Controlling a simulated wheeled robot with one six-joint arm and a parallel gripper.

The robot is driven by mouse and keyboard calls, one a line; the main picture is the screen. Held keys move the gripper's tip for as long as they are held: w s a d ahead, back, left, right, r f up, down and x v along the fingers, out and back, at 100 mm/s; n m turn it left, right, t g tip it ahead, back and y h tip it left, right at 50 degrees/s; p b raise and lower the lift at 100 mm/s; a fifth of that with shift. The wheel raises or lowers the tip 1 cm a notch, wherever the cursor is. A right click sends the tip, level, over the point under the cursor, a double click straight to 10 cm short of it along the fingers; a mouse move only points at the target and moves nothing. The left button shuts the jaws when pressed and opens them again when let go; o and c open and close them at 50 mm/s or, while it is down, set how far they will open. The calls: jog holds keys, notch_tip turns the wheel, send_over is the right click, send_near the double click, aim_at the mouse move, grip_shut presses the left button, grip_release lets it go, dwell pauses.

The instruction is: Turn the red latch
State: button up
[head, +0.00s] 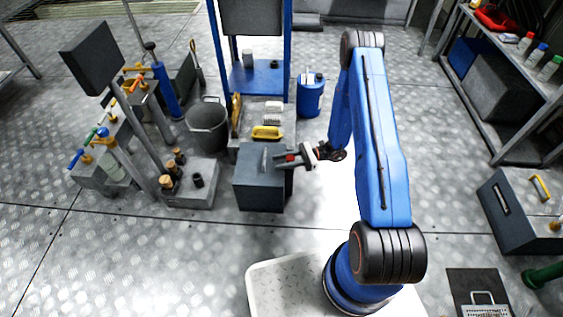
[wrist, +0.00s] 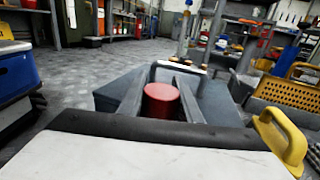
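The red latch (wrist: 162,102) is a short round red knob between the two grey fingers of my gripper (wrist: 161,84) in the wrist view. The fingers stand apart, one on each side of it, and little or no gap shows. I cannot tell whether they press on it. In the head view my gripper (head: 283,160) is at the right side of a dark grey box (head: 262,190), with a red spot of the latch (head: 291,157) between the fingers. The latch's base is hidden. A metal handle (wrist: 180,68) shows just beyond the fingertips in the wrist view.
A yellow handle (head: 267,132) lies behind the box. A grey bucket (head: 208,124) and a low block with knobs (head: 190,190) stand to the left. A blue canister (head: 311,95) stands behind my gripper. The floor in front of the box is clear.

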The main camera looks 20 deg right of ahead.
jog(key=c, duration=0.4)
jog(key=shift+c, duration=0.2)
jog(key=shift+w+t, duration=0.1)
jog(key=shift+t, duration=0.2)
jog(key=m+t, duration=0.1)
jog(key=t, duration=0.1)
jog(key=w+m+t, duration=0.1)
jog(key=m+t, duration=0.1)
jog(key=t, duration=0.1)
jog(key=shift+d+m+h, duration=0.15)
jog(key=shift+m+h, duration=0.15)
jog(key=shift+h, duration=0.1)
jog(key=shift+w+d+m+t+h, duration=0.1)
jog(key=shift+w+m+t+h, duration=0.15)
jog(key=shift+m+t+h, duration=0.4)
jog(key=shift+w+d+m+t+h, duration=0.1)
jog(key=shift+w+m+t+h, duration=0.15)
jog(key=shift+m+t, duration=0.65)
jog(key=shift+t, duration=0.45)
jog(key=o, duration=1.1)
jog(key=shift+c, duration=0.2)
